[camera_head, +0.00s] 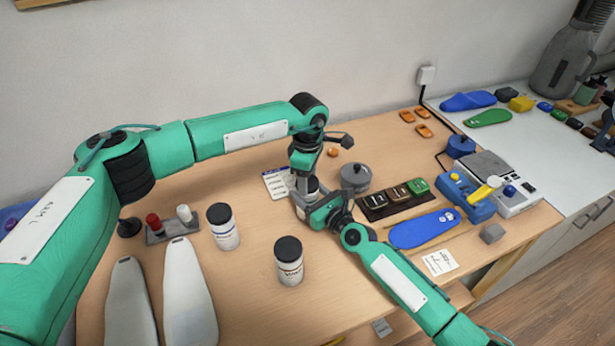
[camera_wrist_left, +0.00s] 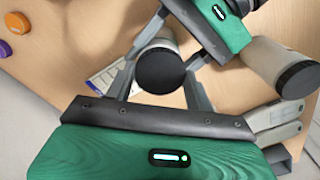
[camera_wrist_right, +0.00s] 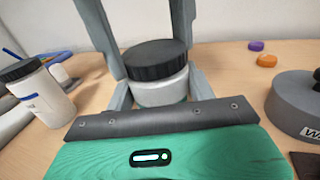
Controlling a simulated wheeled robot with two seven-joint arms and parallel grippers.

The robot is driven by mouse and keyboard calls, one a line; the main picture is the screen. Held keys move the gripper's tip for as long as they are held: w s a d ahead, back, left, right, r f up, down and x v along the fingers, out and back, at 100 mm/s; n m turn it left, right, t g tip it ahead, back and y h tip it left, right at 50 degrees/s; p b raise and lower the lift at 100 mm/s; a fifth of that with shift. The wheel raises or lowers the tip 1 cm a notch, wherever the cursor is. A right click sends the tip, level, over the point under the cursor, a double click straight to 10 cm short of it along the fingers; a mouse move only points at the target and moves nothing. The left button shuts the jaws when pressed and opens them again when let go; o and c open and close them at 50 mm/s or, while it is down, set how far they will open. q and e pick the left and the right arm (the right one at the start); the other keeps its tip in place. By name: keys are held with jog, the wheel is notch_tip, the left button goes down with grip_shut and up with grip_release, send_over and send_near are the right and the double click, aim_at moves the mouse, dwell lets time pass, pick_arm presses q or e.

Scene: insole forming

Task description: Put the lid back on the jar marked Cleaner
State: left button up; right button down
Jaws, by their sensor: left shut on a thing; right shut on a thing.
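A white jar (camera_wrist_right: 160,92) with a black ribbed lid (camera_wrist_right: 155,60) stands between my two grippers, and no gap shows between lid and jar. My left gripper (camera_head: 306,178) comes down from above and is shut on the lid, which also shows in the left wrist view (camera_wrist_left: 160,71). My right gripper (camera_head: 314,196) is shut on the jar body from the side. The grippers largely cover the jar in the head view, and I cannot read its label. Two other white jars with black lids, the left jar (camera_head: 225,234) and the front jar (camera_head: 289,270), stand apart on the table.
A grey lidded pot (camera_head: 355,180) stands close to the right of the grippers. A printed card (camera_head: 276,184) lies behind the held jar.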

pick_arm(q)
jog(key=m, duration=0.3)
jog(key=o, duration=1.1)
jog(key=shift+r, duration=2.3)
jog(key=shift+c, duration=0.6)
